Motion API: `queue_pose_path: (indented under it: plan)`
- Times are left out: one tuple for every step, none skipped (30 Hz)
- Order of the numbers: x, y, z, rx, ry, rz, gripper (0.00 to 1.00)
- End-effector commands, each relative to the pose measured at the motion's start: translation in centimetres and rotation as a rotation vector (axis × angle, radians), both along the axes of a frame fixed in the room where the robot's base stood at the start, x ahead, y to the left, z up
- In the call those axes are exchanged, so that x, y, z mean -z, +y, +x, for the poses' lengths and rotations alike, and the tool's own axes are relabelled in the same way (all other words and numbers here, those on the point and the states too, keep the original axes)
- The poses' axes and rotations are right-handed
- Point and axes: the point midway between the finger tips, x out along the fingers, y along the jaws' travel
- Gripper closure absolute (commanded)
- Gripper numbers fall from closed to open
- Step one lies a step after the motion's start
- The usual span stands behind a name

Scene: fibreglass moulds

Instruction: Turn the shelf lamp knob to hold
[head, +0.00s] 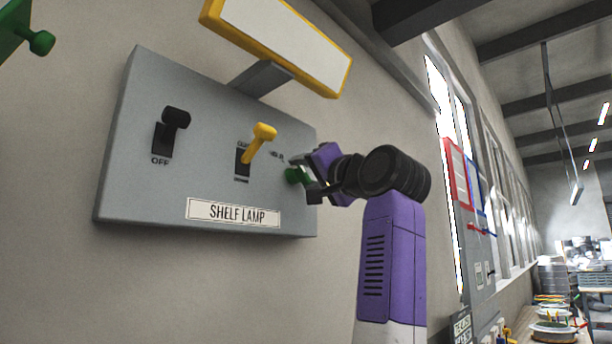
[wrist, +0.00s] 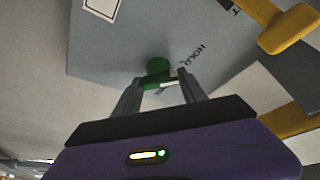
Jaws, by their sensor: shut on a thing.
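A grey wall panel (head: 140,190) carries a label (head: 232,212) reading SHELF LAMP. A green knob (head: 296,176) sits at the panel's right side, partly hidden by my gripper (head: 308,178). In the wrist view the green knob (wrist: 158,68) is between the two fingertips of my gripper (wrist: 160,84), which is shut on it. The word HOLD (wrist: 201,55) is printed on the panel near the knob. I cannot tell which mark the knob points at.
A yellow lever (head: 261,138) stands left of my gripper, and a black lever (head: 174,120) marked OFF is farther left. A yellow-framed white sign (head: 285,42) juts out above the panel. At far right a bench with round items (head: 555,328) runs along the wall.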

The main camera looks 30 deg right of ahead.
Motion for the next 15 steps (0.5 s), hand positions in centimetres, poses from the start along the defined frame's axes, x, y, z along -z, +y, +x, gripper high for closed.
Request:
queue_pose_path:
  plan:
    - [0.43, 0.12, 0.18, -0.004, 0.007, -0.007, 0.91]
    - [0.43, 0.12, 0.18, -0.003, 0.006, -0.008, 0.91]
    - [0.42, 0.12, 0.18, -0.003, 0.005, -0.011, 0.91]
    - [0.42, 0.12, 0.19, -0.003, 0.004, -0.013, 0.91]
    - [0.42, 0.12, 0.19, -0.003, 0.004, -0.014, 0.91]
    - [0.42, 0.12, 0.19, -0.002, 0.004, -0.015, 0.91]
    - [0.42, 0.12, 0.19, -0.002, 0.004, -0.015, 0.91]
    - [0.42, 0.12, 0.19, -0.002, 0.004, -0.015, 0.91]
    - [0.42, 0.12, 0.2, -0.002, 0.004, -0.015, 0.91]
    - [0.42, 0.12, 0.2, -0.002, 0.004, -0.015, 0.91]
    - [0.43, 0.12, 0.2, -0.003, 0.005, -0.016, 0.91]
    - [0.43, 0.12, 0.2, -0.003, 0.005, -0.016, 0.91]
    - [0.43, 0.12, 0.2, -0.003, 0.005, -0.016, 0.91]
    - [0.43, 0.12, 0.2, -0.003, 0.005, -0.016, 0.91]
    - [0.44, 0.12, 0.2, -0.003, 0.006, -0.015, 0.47]
